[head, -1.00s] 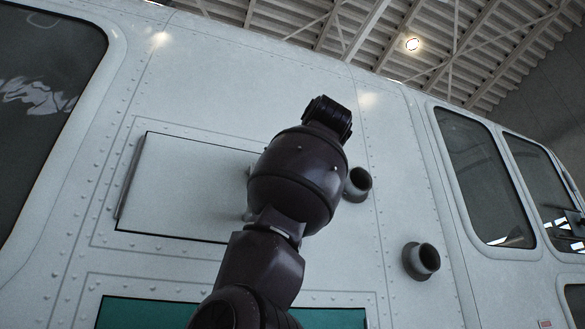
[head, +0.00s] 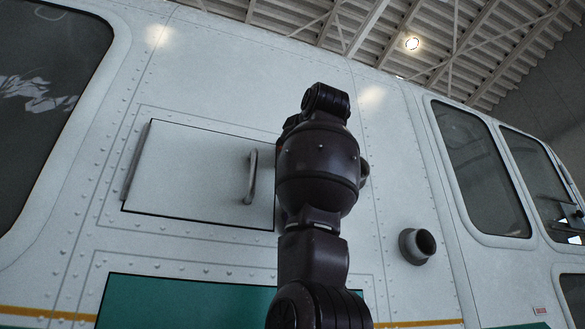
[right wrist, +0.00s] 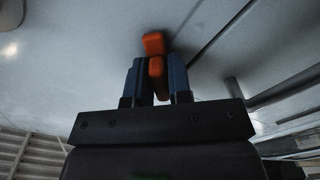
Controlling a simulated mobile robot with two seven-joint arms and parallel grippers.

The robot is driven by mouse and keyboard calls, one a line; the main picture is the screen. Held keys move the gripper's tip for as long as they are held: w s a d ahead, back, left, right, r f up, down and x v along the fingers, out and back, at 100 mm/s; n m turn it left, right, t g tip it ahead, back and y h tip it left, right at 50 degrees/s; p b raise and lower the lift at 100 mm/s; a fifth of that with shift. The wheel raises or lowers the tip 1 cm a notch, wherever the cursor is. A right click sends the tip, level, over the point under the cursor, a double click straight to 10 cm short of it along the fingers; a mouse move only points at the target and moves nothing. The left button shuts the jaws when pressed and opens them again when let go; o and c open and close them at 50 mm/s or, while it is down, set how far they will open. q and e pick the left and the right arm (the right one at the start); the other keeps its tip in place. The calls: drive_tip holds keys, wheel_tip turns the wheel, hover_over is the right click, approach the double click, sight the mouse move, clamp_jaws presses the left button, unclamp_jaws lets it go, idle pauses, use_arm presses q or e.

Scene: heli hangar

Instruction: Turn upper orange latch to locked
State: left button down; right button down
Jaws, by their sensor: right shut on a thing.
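An orange latch (right wrist: 154,44) shows in the right wrist view against the white panel. My right gripper (right wrist: 158,72) has its two blue fingers on either side of the latch's lower part and is shut on it. Its upper part stands out beyond the fingertips. In the head view my dark right arm covers the latch and the gripper, so neither shows there. I cannot tell from this view whether the latch is the upper one. My left gripper is not in view.
A closed white hatch door (head: 190,175) with a grey handle (head: 251,177) is left of my arm. A dark-mouthed pipe (head: 417,246) sticks out at the right. Windows (head: 480,172) lie further right. A green panel (head: 180,302) is below.

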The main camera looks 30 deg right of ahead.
drive_tip(key=n, duration=0.3)
drive_tip(key=shift+d+n, duration=0.1)
drive_tip(key=shift+n, duration=0.3)
drive_tip(key=n, duration=0.3)
drive_tip(key=shift+r, duration=0.1)
drive_tip(key=shift+n, duration=1.1)
drive_tip(key=shift+n+p, duration=0.35)
drive_tip(key=shift+n, duration=0.05)
drive_tip(key=c, duration=1.1)
unclamp_jaws()
drive_tip(key=shift+c, duration=0.2)
drive_tip(key=shift+s, duration=0.1)
